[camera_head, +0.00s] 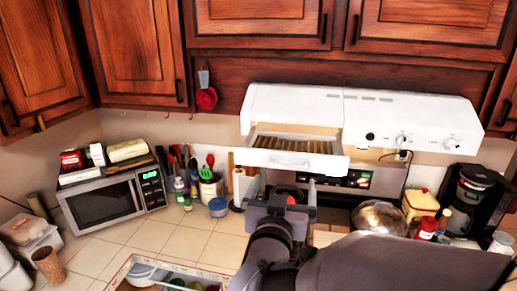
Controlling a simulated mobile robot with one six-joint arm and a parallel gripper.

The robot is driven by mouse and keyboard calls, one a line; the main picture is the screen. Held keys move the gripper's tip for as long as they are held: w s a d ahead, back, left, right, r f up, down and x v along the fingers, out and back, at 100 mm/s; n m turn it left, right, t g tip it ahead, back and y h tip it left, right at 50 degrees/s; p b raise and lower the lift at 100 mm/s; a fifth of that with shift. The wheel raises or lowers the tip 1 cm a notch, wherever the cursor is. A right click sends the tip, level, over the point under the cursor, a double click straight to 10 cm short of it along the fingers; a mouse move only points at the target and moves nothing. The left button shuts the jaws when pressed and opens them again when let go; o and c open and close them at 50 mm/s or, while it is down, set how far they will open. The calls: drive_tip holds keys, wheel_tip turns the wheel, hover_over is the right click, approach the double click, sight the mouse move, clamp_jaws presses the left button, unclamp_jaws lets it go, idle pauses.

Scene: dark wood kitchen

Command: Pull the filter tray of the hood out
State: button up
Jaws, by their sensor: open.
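The white range hood (400,115) is fixed under the dark wood cabinets. Its filter tray (290,158) sticks out from the left part of the hood's front, with brown slats showing behind its white front edge. My gripper (282,188) is just below the tray's front edge in the picture, its two fingers spread apart. Nothing shows between the fingers. I cannot tell whether a finger touches the tray.
A microwave (105,204) stands on the tiled counter at left. Utensils and bottles stand between it and my arm. A metal pot (380,218) and a black coffee maker (470,198) are at right. An open drawer (125,270) is at the bottom.

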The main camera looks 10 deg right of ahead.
sight(288, 168)
drive_tip(key=p+x, duration=0.1)
drive_tip(key=x, duration=0.6)
drive_tip(key=shift+w+d+f, duration=0.1)
drive_tip(key=shift+w+d, duration=0.05)
drive_tip(key=shift+w, duration=0.1)
drive_tip(key=shift+s, duration=0.1)
drive_tip(key=c, duration=1.8)
drive_tip(key=shift+s+f+b, duration=0.2)
drive_tip(key=shift+s+b, duration=0.2)
drive_tip(key=shift+b, duration=0.15)
drive_tip(key=b+v, duration=0.1)
drive_tip(key=v, duration=0.2)
drive_tip(key=shift+w+r, duration=0.1)
drive_tip(key=shift+r, duration=0.05)
drive_tip(key=shift+w+r, duration=0.1)
drive_tip(key=o, duration=1.8)
